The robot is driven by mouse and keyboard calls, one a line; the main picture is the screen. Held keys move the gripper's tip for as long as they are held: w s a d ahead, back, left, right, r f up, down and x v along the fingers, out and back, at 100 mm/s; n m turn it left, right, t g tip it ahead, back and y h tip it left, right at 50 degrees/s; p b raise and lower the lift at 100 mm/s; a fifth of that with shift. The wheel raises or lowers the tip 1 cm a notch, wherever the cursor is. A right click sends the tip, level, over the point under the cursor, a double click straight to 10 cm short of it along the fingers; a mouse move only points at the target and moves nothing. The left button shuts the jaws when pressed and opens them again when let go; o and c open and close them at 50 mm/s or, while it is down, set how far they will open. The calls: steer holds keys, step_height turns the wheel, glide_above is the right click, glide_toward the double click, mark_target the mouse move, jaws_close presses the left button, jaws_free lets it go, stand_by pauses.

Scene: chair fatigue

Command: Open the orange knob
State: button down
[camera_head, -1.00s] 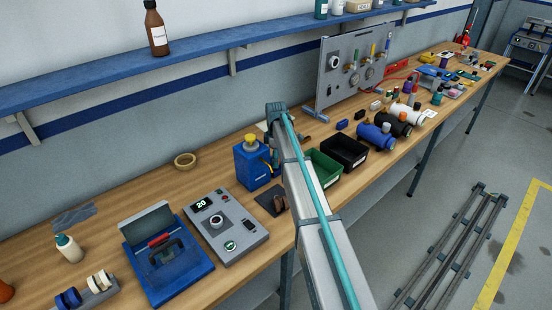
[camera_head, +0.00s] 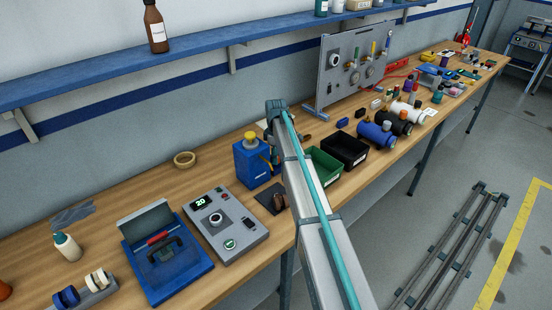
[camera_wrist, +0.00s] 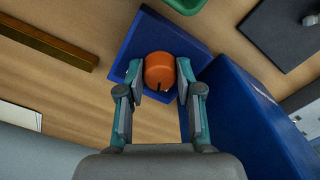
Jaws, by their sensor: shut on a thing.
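The orange knob (camera_wrist: 160,66) shows in the wrist view as a round orange cap with a dark notch at its near edge. It sits over a blue surface (camera_wrist: 148,35). My gripper (camera_wrist: 160,76) has one finger on each side of the knob and is shut on it. A larger blue body (camera_wrist: 240,112) stands close at the right of my fingers. In the head view a blue unit with a yellow top (camera_head: 250,162) stands on the bench beside my arm. My arm hides the knob and gripper there.
A grey control box (camera_head: 228,227) and a blue case (camera_head: 165,285) stand at the left. The wrist view shows a brown bar (camera_wrist: 48,40) on the bench (camera_wrist: 70,85).

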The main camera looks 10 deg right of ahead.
steer(key=m+b, duration=0.2)
steer(key=m, duration=0.4)
steer(key=m+b, duration=0.1)
steer(key=m, duration=0.4)
steer(key=shift+m+b, duration=0.3)
steer(key=shift+m, duration=0.1)
stand_by(0.3)
steer(key=c, duration=0.7)
jaws_free()
steer(key=shift+c, duration=0.2)
step_height(320, 180, up, 12)
